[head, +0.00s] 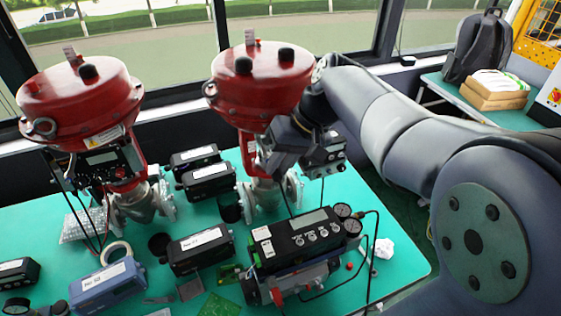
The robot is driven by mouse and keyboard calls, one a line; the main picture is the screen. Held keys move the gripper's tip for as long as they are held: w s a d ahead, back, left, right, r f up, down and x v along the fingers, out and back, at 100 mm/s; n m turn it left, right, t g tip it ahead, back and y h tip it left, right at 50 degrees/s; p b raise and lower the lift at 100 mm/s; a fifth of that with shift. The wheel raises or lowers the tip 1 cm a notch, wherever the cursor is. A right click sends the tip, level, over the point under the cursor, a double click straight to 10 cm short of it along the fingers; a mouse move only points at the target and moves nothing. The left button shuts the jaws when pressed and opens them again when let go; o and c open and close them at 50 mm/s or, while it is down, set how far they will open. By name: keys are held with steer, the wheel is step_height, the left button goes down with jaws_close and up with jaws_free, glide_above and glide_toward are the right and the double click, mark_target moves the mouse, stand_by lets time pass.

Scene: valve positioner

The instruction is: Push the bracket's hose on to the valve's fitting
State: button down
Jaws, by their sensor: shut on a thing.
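The right-hand valve has a red domed actuator (262,85) and a grey flanged body (262,200) on the green table. My gripper (272,158) is in front of its neck, shut on a thin dark hose (285,196) that shows just below the jaws. The grip point itself is too small and dark to see clearly. A grey bracket unit (326,158) with small round parts sits just right of the gripper, beside the valve. Another thin dark line hangs under it. The valve's fitting is hidden behind my gripper, and I cannot tell whether the hose touches it.
A second red valve (78,100) with black hoses stands at the left. A black positioner with gauges (305,238) lies in front of the right valve. Several labelled boxes, a blue one (107,283) and circuit boards crowd the green table (405,262). Its right corner is fairly clear.

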steer(key=shift+w+a, duration=0.15)
steer(key=shift+w, duration=0.45)
stand_by(0.3)
steer(key=c, duration=1.3)
jaws_free()
steer(key=shift+o, duration=0.2)
steer(key=v, duration=1)
steer(key=shift+r, duration=0.35)
